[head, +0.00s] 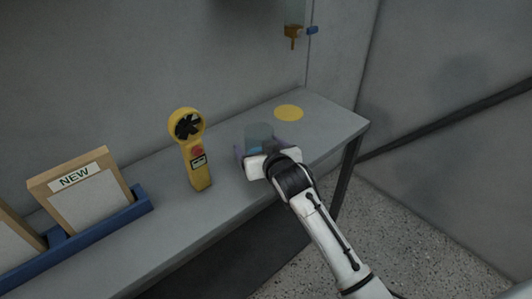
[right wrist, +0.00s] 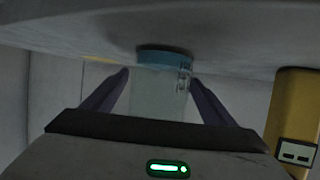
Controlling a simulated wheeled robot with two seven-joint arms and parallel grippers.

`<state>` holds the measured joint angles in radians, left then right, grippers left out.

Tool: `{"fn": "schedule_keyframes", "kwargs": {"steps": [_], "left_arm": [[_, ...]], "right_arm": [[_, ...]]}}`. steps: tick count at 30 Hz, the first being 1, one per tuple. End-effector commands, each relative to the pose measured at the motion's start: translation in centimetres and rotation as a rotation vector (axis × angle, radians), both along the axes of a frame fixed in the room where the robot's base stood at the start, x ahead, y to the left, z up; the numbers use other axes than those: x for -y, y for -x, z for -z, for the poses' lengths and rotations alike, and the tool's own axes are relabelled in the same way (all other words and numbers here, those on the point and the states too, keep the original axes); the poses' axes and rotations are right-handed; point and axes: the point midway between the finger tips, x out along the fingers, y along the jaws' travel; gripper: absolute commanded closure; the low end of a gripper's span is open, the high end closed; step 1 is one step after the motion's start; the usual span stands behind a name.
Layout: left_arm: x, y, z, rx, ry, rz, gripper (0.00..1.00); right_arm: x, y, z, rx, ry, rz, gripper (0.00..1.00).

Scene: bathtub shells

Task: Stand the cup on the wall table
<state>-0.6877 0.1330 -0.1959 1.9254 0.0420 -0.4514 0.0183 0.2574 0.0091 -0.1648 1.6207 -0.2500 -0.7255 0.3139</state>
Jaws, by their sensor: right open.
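The cup (head: 259,132) is clear with a blue band at its bottom. It is upright on the grey wall table (head: 333,127), with a dark contact shadow under its base. My right gripper (head: 260,150) is around the cup, its purple fingers open on either side. In the right wrist view, which shows the scene upside down, the cup (right wrist: 158,100) stands between the fingertips of the right gripper (right wrist: 159,78); small gaps seem to show beside it. The gripper body hides part of the cup in the head view. My left gripper is not in view.
A yellow handheld fan meter (head: 198,165) stands left of the cup. A flat yellow disc (head: 289,112) lies to its right, towards the table end. A blue rack (head: 105,225) with framed cards is at far left. A dispenser (head: 294,28) hangs on the wall.

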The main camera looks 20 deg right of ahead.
Motion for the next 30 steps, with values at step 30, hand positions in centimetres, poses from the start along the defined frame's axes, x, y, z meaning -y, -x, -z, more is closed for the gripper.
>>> {"fn": "schedule_keyframes", "kwargs": {"steps": [30], "left_arm": [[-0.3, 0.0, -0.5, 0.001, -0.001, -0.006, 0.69]], "right_arm": [[-0.4, 8.4, -3.5, -0.001, 0.0, 0.001, 0.21]]}}
